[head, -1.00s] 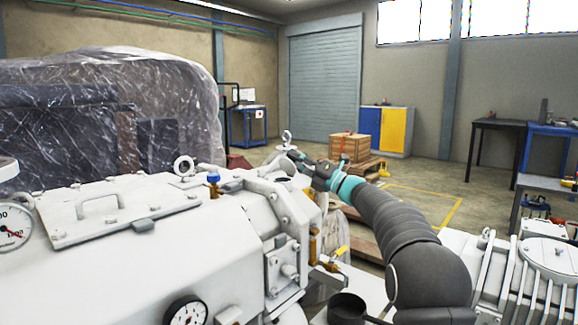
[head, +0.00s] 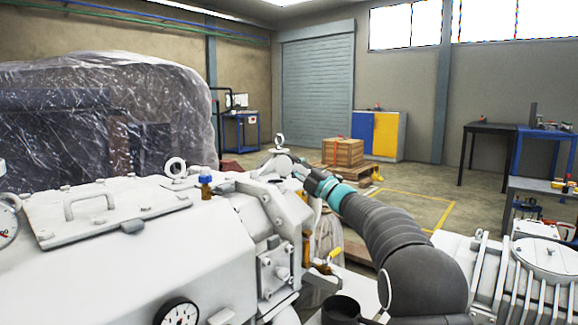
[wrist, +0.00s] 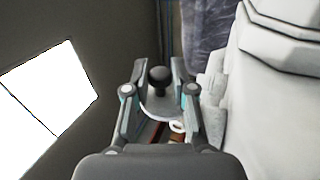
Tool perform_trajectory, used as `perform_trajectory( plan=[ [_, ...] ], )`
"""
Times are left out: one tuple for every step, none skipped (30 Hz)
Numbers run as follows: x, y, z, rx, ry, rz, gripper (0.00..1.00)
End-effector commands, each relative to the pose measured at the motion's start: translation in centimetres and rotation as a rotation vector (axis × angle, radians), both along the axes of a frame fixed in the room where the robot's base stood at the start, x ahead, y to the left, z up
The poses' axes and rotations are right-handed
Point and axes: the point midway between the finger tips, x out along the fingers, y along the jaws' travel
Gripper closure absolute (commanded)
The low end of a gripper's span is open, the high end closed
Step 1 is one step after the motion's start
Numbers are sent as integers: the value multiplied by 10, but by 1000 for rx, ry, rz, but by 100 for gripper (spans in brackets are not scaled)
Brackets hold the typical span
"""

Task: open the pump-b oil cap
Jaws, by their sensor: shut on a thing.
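The white pump housing (head: 130,235) fills the lower left of the head view, with a lidded cover and a gauge on it. My gripper (wrist: 159,72) shows in the wrist view with a finger on each side of a black, round-topped knob-like cap (wrist: 159,80). It is shut on this cap, which looks like the oil cap. Below the cap is a pale curved surface. In the head view my gripper (head: 303,170) is at the far right end of the housing, and the cap cannot be made out there.
A lifting eye (head: 279,143) stands close to my gripper. A blue-topped fitting (head: 206,180) and a yellow-handled valve (head: 334,254) are on the pump. A ribbed white machine (head: 515,275) is at the right. The floor behind has a boxed pallet (head: 343,152).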

Motion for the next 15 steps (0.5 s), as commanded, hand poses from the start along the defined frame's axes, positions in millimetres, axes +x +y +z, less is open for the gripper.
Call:
perform_trajectory(
  plan=[
    [0, 0, 1, 1, 0, 0, 100],
    [0, 0, 1, 1, 0, 0, 100],
    [0, 1, 1, 1, -1, 0, 100],
    [0, 1, 1, 1, -1, 0, 100],
    [0, 0, 1, 1, -1, 0, 100],
    [0, 1, 1, 1, -1, 1, 100],
    [0, 1, 1, 1, -1, 1, 100],
    [0, 1, 1, 0, -2, 1, 100],
    [0, 1, 1, 0, -2, 1, 100],
    [0, 1, 1, 0, -2, 1, 68],
    [0, 1, 1, 1, -2, 0, 61],
    [0, 0, 1, 0, -2, 1, 52],
    [0, 0, 1, 0, -2, 1, 52],
    [0, 0, 1, 0, -1, 0, 52],
    [0, -1, 1, 0, -2, -1, 52]
  ],
)
